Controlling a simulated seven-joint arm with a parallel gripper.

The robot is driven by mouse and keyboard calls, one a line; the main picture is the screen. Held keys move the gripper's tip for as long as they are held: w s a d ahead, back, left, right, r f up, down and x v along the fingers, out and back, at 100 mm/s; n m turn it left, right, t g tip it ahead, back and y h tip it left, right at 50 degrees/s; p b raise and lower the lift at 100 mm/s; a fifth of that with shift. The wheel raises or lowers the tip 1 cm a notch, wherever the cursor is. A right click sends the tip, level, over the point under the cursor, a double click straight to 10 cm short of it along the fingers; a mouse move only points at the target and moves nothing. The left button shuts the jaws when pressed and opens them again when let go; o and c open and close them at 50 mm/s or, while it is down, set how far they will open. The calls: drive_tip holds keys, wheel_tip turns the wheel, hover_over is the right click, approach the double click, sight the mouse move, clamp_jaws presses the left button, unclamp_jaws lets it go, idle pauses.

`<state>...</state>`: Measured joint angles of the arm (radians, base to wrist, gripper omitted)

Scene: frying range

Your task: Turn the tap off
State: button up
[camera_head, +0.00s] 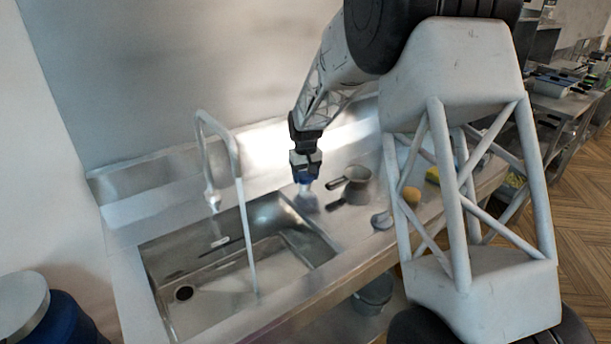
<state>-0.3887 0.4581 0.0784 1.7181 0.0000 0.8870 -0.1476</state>
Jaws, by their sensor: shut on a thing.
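The tap (240,170) is a tall, thin, bent metal pipe at the sink on the left, with a hanging nozzle (212,196) over the basin. I cannot make out its handle or whether water runs. The metal sink (290,258) has a dark round drain. My gripper (305,172) points down to the right of the tap, apart from it, over the counter by the sink's back right corner.
A grey pot (356,184) with a handle stands to the right of my gripper. A small grey item (381,221), an orange round item (411,196) and a yellow item (433,176) lie farther right. My arm hides part of the counter.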

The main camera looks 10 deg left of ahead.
sight(304, 176)
drive_tip(key=shift+m, duration=0.3)
drive_tip(key=m, duration=0.3)
drive_tip(key=shift+a, duration=0.1)
drive_tip(key=shift+a+m, duration=0.1)
drive_tip(key=shift+m, duration=2.1)
drive_tip(key=o, duration=0.9)
drive_tip(key=shift+r, duration=0.1)
wheel_tip(304, 176, up, 7)
drive_tip(key=shift+r, duration=0.35)
